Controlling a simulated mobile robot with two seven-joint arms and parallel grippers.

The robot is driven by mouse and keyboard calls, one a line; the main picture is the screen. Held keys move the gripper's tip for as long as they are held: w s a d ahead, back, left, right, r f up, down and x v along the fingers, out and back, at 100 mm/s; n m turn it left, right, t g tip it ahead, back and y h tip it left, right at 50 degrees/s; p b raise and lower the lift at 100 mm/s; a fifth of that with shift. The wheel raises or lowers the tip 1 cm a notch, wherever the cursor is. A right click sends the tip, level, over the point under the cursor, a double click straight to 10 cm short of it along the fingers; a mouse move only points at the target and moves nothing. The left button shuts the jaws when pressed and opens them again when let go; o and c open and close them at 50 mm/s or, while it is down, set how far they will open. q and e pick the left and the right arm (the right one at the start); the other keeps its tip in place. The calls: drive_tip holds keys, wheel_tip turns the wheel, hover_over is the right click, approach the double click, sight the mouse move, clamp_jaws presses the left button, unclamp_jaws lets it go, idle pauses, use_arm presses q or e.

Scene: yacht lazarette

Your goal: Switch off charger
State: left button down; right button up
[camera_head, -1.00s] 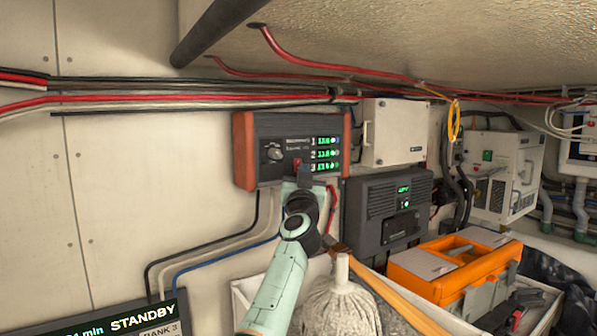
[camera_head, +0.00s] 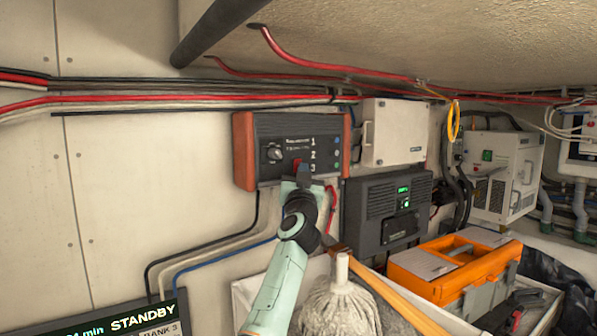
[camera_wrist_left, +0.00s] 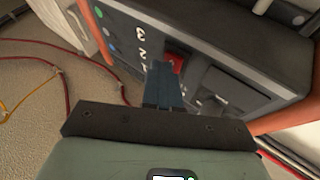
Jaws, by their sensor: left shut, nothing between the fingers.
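The charger (camera_head: 270,150) is a dark wall box with orange-brown ends, a knob (camera_head: 274,153) and rows numbered 1, 2 and 3. Its number displays are dark. A red switch (camera_head: 297,164) sits low on its face, and shows in the left wrist view as a red rocker (camera_wrist_left: 174,62). My left gripper (camera_head: 303,172) is shut and empty, its fingertips at the lower front of the charger. In the left wrist view the fingertips (camera_wrist_left: 160,68) are right beside the red switch and partly cover it; I cannot tell whether they touch. My right gripper is not in view.
A dark unit with a green display (camera_head: 388,215) hangs to the right, below a pale box (camera_head: 394,133). A mop head (camera_head: 340,300) and an orange toolbox (camera_head: 440,275) are below. A screen reading STANDBY (camera_head: 130,325) is at lower left. Cables run along the wall.

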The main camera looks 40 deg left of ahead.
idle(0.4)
use_arm(q)
drive_tip(key=shift+s+d, duration=0.3)
drive_tip(key=shift+d, duration=0.3)
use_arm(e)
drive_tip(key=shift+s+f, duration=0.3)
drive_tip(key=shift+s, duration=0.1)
use_arm(q)
drive_tip(key=shift+s+d+r+b, duration=0.1)
drive_tip(key=shift+s+d+b, duration=0.15)
drive_tip(key=shift+d, duration=0.55)
drive_tip(key=shift+s+d+r+b, duration=0.2)
drive_tip(key=shift+d+b, duration=0.1)
drive_tip(key=shift+d, duration=0.55)
drive_tip(key=shift+s+d+r+b, duration=0.1)
drive_tip(key=shift+s+d+b, duration=0.15)
drive_tip(key=shift+d, duration=0.55)
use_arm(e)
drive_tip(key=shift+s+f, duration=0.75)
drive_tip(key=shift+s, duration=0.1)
use_arm(q)
drive_tip(key=shift+f, duration=0.1)
